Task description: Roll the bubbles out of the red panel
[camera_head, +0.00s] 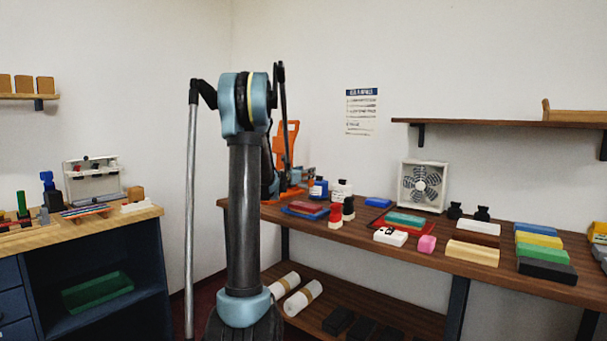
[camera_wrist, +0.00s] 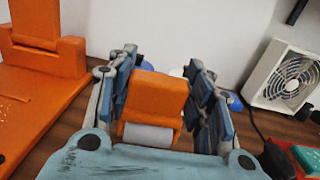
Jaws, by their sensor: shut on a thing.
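In the wrist view my gripper (camera_wrist: 160,82) is shut on an orange roller tool (camera_wrist: 157,97) with a pale grey cylinder (camera_wrist: 148,134) at its near end. The fingers press its two sides. A red panel (camera_head: 309,213) lies on a blue base on the counter, just right of my arm. Another red piece (camera_head: 376,223) lies under a green slab (camera_head: 405,218) farther right. I cannot tell which red piece is the task's panel. Bubbles are too small to make out.
An orange stand (camera_head: 289,140) rises behind my arm and fills the left of the wrist view (camera_wrist: 42,62). Bottles (camera_head: 341,189), a fan (camera_head: 422,185), a white block (camera_head: 390,237) and coloured blocks (camera_head: 541,252) crowd the wooden counter (camera_head: 365,250). A shelf (camera_head: 480,123) hangs above.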

